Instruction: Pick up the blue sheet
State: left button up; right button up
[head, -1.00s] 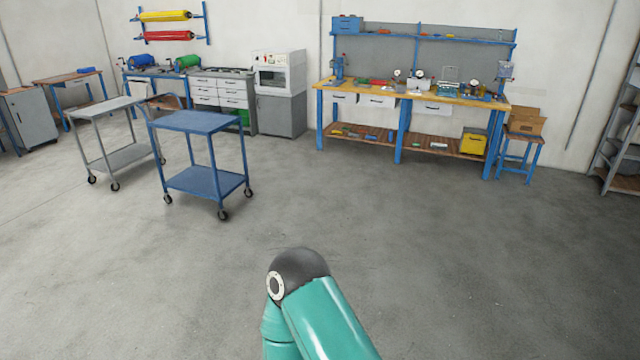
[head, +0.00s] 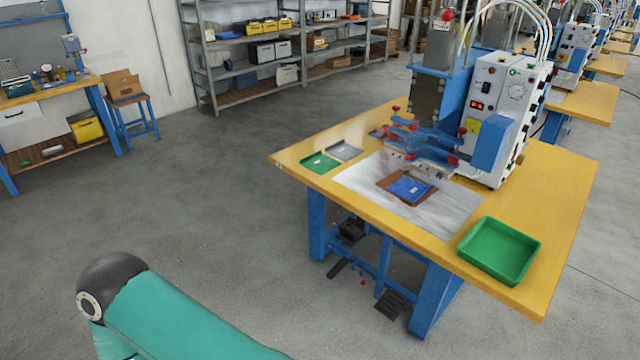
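A blue sheet (head: 409,189) lies on a brown pad (head: 392,184) on the pale work mat of a yellow-topped table, under the head of a welding press. In the head view one of my arms shows at the lower left as a teal link with a dark joint. It is well apart from the table, and its gripper is out of view. My other arm's gripper is also out of view.
The welding press (head: 500,110) stands over the table (head: 560,190). A green tray (head: 499,250) is at its front right; a green sheet (head: 320,163) and a grey sheet (head: 345,150) lie left. Pedals (head: 390,303) stand below. Floor (head: 230,210) left of the table is clear.

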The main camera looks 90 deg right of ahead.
aim_at(409, 189)
jog(key=u, duration=0.7)
jog(key=i, duration=0.15)
jog(key=z, duration=2.3)
jog(key=i, duration=0.25)
jog(key=z, duration=2.05)
jog(key=i, duration=1.65)
jog(key=u, duration=0.5)
